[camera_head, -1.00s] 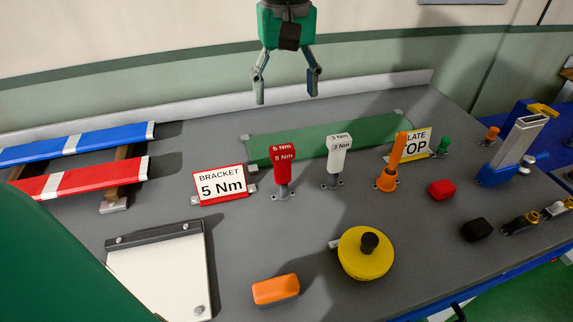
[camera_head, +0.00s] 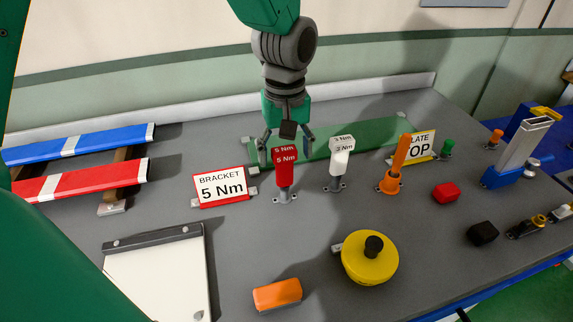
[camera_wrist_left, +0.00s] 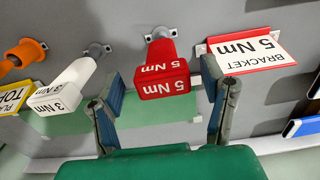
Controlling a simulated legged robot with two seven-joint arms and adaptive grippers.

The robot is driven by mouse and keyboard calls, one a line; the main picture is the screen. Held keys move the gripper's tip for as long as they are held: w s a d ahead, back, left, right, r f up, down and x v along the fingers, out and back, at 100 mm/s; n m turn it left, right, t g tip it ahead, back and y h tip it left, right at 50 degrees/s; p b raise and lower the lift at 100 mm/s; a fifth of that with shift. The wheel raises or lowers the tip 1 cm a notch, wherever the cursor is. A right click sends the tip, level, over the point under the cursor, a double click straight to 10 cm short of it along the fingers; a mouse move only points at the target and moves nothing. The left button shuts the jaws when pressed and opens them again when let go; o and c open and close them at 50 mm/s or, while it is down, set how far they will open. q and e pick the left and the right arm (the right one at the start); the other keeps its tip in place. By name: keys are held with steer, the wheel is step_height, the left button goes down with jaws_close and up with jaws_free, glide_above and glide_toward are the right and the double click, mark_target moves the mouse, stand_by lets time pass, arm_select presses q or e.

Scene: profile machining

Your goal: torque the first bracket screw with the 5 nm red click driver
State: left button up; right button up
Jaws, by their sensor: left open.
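The red 5 Nm click driver (camera_head: 284,170) stands upright in its holder on the grey bench. My left gripper (camera_head: 287,150) is open and hangs just behind and above the red driver. In the left wrist view, the red driver (camera_wrist_left: 162,72) shows between and beyond the open fingers of my left gripper (camera_wrist_left: 165,95), and I see no contact. The bracket and its screw cannot be made out for certain. My right gripper is not in view.
A white 3 Nm driver (camera_head: 341,165) stands to the right, then an orange tool (camera_head: 396,165). The red-framed "BRACKET 5 Nm" sign (camera_head: 222,187) is close on the left. A yellow round object (camera_head: 368,262) and an orange block (camera_head: 277,294) lie in front.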

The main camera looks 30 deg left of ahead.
arm_select(q)
steer(key=shift+a+f, duration=0.1)
steer(key=shift+a, duration=0.2)
steer(key=shift+c, duration=0.5)
steer(key=shift+d, duration=0.1)
steer(key=c, duration=1.3)
steer(key=shift+o, duration=0.2)
steer(key=shift+d, duration=0.1)
step_height(320, 180, up, 10)
steer(key=shift+r+p, duration=0.1)
steer(key=shift+p, duration=0.35)
steer(key=o, duration=0.6)
steer(key=c, duration=0.7)
jaws_close()
